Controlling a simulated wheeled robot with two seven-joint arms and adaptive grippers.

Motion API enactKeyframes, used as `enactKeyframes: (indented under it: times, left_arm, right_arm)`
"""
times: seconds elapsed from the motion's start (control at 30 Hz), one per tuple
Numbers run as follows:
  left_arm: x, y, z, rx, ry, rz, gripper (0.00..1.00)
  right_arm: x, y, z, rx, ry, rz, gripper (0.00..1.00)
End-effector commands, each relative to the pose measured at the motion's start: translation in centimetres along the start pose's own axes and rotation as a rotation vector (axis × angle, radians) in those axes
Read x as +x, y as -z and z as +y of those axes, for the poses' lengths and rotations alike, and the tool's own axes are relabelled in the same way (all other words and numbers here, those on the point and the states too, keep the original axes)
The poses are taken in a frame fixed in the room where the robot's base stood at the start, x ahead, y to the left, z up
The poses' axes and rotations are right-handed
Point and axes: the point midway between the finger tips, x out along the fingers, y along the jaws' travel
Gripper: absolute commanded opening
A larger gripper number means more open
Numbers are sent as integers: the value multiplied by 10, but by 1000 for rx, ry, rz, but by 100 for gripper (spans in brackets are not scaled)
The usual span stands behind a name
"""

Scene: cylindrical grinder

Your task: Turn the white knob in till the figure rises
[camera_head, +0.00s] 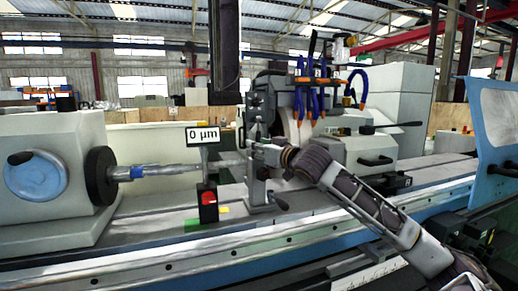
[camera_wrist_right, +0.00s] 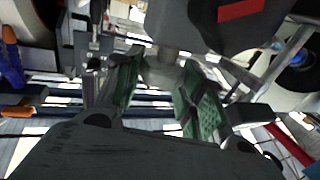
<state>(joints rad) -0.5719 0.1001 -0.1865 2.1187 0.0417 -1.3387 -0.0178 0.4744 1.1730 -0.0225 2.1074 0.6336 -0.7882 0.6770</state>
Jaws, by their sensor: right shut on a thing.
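The display (camera_head: 203,136) reads "0 µm" in the head view, above the workpiece shaft (camera_head: 165,171). My right gripper (camera_head: 252,150) reaches in from the right to the upright grey fixture beside the shaft's right end. In the right wrist view its two green-padded fingers (camera_wrist_right: 163,88) are closed around a pale grey round piece (camera_wrist_right: 163,72), which I take to be the white knob. The fingers hide most of the knob, and in the head view it cannot be made out behind the gripper. My left gripper is in neither view.
A small black box with a red light (camera_head: 208,200) stands on the machine bed below the display. Blue hoses with orange nozzles (camera_head: 304,90) hang above my right wrist. The headstock (camera_head: 55,170) is at the left, and a blue guard (camera_head: 497,120) at the right.

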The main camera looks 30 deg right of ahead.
Motion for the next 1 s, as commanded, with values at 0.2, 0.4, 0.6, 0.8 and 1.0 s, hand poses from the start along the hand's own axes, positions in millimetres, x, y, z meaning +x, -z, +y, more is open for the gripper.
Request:
enactKeyframes:
  times: [0.2, 0.4, 0.6, 0.8, 1.0]
  left_arm:
    - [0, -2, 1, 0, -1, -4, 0]
    - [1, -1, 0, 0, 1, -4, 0]
    - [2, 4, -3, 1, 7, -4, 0]
    - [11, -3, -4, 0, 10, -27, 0]
    - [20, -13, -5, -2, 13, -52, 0]
  right_arm:
    - [0, 0, 0, 0, -5, 0, 16]
    - [0, 1, -1, 1, -25, 0, 16]
    - [0, 1, -2, 2, -67, 1, 16]
    - [0, 2, -3, 2, -132, 1, 16]
    - [0, 1, -4, 4, -207, 0, 16]
